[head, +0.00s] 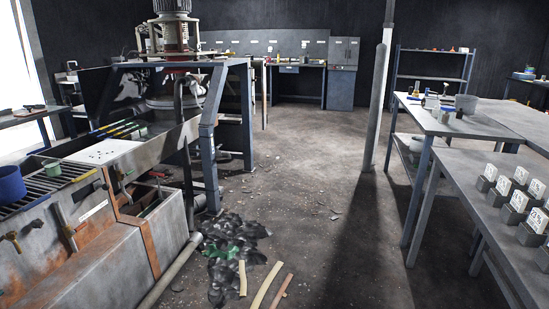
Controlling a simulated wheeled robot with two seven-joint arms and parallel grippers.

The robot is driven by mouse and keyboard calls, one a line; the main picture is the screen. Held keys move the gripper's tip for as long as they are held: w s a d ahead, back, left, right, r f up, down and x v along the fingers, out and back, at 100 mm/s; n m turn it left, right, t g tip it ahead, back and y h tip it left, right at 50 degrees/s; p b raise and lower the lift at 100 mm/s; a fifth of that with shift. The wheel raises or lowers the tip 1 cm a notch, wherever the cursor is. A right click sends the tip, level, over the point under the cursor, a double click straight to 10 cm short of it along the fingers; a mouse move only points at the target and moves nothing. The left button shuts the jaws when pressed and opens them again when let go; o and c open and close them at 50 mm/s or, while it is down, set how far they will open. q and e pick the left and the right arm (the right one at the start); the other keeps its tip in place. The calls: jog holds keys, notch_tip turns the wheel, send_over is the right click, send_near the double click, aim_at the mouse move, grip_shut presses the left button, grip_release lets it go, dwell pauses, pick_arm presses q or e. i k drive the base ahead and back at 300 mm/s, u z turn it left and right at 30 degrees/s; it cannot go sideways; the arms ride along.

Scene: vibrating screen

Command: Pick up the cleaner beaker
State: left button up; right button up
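No thing in the head view can be told for sure as the cleaner beaker. A dark blue cup-like container (10,183) stands upright on the grated top of the machine at the left edge. Small items, among them a bottle-like one (432,101), stand on the far right table (478,128); they are too small to tell whether one is a beaker. Neither of my grippers is in view.
The vibrating screen machine (215,115) fills the left. Dark rubble (230,245) and loose strips (266,285) lie on the floor beside it. The near right table (470,185) holds several grey blocks with white cards. A pole (378,105) stands mid-right. Open floor (310,160) lies between.

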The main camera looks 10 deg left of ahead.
aim_at(53, 167)
jog(key=u, duration=0.35)
jog(key=i, duration=2.45)
jog(key=u, duration=1.7)
jog(key=i, duration=1.2)
jog(key=u, duration=1.35)
